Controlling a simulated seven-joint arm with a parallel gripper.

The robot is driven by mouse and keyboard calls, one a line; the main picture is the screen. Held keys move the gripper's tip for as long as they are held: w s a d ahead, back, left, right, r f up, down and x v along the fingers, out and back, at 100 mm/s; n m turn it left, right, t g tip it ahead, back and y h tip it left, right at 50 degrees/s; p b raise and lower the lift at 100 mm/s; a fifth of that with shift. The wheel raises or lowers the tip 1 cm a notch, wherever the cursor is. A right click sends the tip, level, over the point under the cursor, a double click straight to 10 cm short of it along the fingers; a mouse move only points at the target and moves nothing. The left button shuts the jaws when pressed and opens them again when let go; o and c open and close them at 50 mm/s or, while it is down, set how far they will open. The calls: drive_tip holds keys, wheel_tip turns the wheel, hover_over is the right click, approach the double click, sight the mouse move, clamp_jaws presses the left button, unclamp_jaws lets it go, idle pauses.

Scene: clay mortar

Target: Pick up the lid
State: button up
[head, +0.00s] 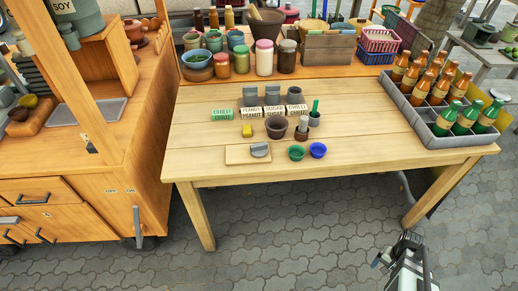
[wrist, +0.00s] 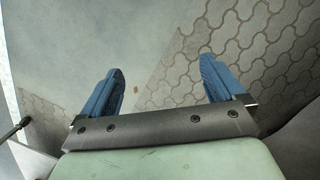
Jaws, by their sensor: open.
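I cannot tell for sure which thing is the lid. A small grey rounded piece (head: 260,150) that could be a lid rests on a light wooden board (head: 236,155) near the table's front. Grey upright pieces (head: 272,96) that could also be lids stand behind a row of labelled containers (head: 273,112). My gripper (wrist: 161,78) is open and empty, its two blue fingers wide apart over paving in the wrist view. In the head view my gripper is at the bottom right, in front of the table and away from everything on it.
The wooden table (head: 200,130) also holds a dark mortar bowl (head: 277,127), a green bowl (head: 297,153) and a blue bowl (head: 318,150). Grey crates with bottles (head: 435,122) stand at its right end. A wooden cart (head: 140,170) is at left. The table's front right is clear.

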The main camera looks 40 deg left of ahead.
drive_tip(key=w+a+r+m+t, duration=0.1)
drive_tip(key=w+a+r+t, duration=0.2)
drive_tip(key=w+r, duration=0.8)
drive_tip(key=w+a+r+m+t, duration=0.1)
drive_tip(key=w+a+r+t, duration=0.1)
drive_tip(key=w+r, duration=0.85)
drive_tip(key=w+a+r+t, duration=0.1)
drive_tip(key=w+a+r, duration=0.2)
drive_tip(key=r, duration=0.2)
drive_tip(key=w+a+r+m+y, duration=0.1)
drive_tip(key=w+a+r, duration=0.15)
drive_tip(key=r, duration=0.25)
drive_tip(key=w+a+r+t, duration=0.1)
drive_tip(key=w+a+r, duration=0.1)
drive_tip(key=a+r, duration=0.3)
drive_tip(key=m+g+y, duration=0.2)
drive_tip(key=g, duration=0.7)
approach(259, 145)
drive_tip(key=x, duration=0.3)
drive_tip(key=shift+s+d+f, duration=0.15)
drive_tip(key=shift+s, duration=0.1)
drive_tip(key=shift+w+a+x, duration=0.1)
drive_tip(key=shift+w+x, duration=0.05)
drive_tip(key=shift+x, duration=1.55)
drive_tip(key=shift+w+a+x, duration=0.1)
drive_tip(key=shift+w+x, duration=0.05)
drive_tip(key=shift+x, duration=1.6)
